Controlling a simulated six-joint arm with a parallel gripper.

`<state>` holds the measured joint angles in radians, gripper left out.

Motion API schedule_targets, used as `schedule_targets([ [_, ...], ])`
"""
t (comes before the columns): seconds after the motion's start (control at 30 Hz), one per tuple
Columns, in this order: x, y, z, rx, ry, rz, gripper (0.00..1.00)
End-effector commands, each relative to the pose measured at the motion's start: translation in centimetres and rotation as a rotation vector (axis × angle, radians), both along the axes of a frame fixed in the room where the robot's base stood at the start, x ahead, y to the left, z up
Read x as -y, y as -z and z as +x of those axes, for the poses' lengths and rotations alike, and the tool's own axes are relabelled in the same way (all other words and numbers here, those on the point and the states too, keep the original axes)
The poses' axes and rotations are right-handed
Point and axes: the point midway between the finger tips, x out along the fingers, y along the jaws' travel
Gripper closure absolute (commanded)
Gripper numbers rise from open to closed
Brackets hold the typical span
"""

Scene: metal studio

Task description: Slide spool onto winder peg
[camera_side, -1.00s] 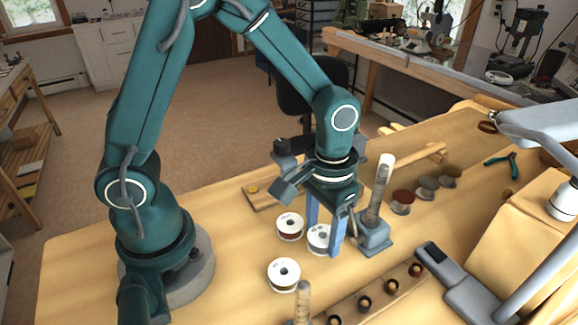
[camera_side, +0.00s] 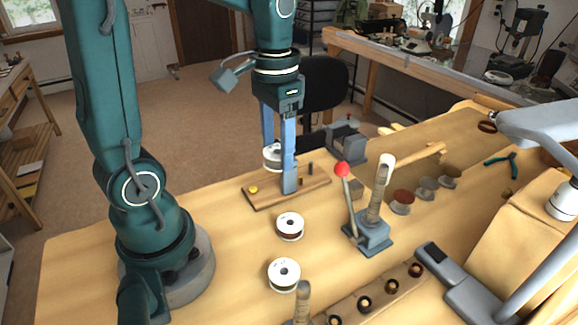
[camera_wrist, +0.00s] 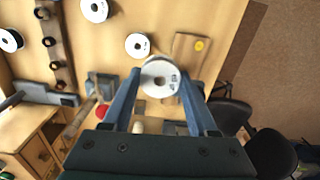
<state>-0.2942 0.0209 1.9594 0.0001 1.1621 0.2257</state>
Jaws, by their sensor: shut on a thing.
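My gripper (camera_side: 279,166) is shut on a white spool (camera_side: 271,155), holding it upright above a wooden board (camera_side: 264,200). The right finger partly hides the spool in the side view. In the wrist view the spool (camera_wrist: 160,76) sits between the two blue fingers, its hole and printed face visible. I cannot tell for certain which part is the winder peg.
Two white spools stand on the table in front, a nearer one (camera_side: 284,274) and a farther one (camera_side: 290,227). A grey stand with a red-knobbed lever (camera_side: 342,170) and a post (camera_side: 378,195) rises to the right. Several round pieces (camera_side: 402,201) lie behind it.

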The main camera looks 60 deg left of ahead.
Motion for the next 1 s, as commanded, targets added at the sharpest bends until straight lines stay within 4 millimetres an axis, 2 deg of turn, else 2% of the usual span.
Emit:
schedule_targets([
  [0.17, 0.0, -3.4, 0.1, 0.009, 0.000, 0.003, 0.97],
  [0.7, -4.3, -4.0, 8.1, -0.001, -0.002, -0.001, 0.97],
  [1.0, -5.8, -3.6, 10.4, 0.001, -0.002, 0.000, 0.97],
])
